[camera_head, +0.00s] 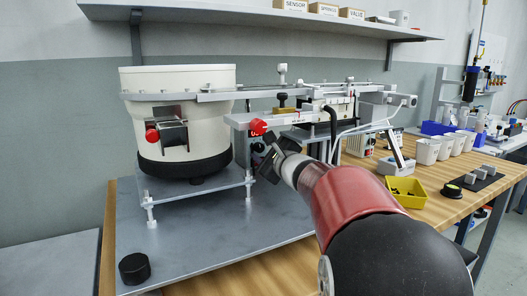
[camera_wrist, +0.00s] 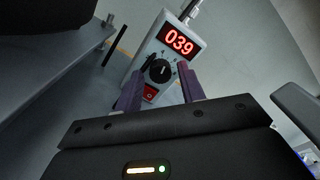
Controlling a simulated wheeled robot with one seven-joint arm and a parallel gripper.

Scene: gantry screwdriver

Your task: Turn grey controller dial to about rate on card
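The light grey controller (camera_wrist: 139,78) shows in the wrist view with a red display (camera_wrist: 179,42) reading 039. Below the display is a round black dial (camera_wrist: 158,70) with a white pointer mark, and a red switch (camera_wrist: 150,93) sits under it. My gripper (camera_wrist: 160,80) is open, its two dark purple fingers to the left and right of the dial, with a gap between them. I cannot tell whether either finger touches the dial. In the head view my gripper (camera_head: 272,157) is beside the feeder stand; the dial is not discernible there. No readable rate card shows.
A cream bowl feeder (camera_head: 185,95) on a metal stand is left of my arm, with a rail (camera_head: 265,93) running right. A yellow bin (camera_head: 406,191) and white cups (camera_head: 428,151) stand on the wooden bench at right.

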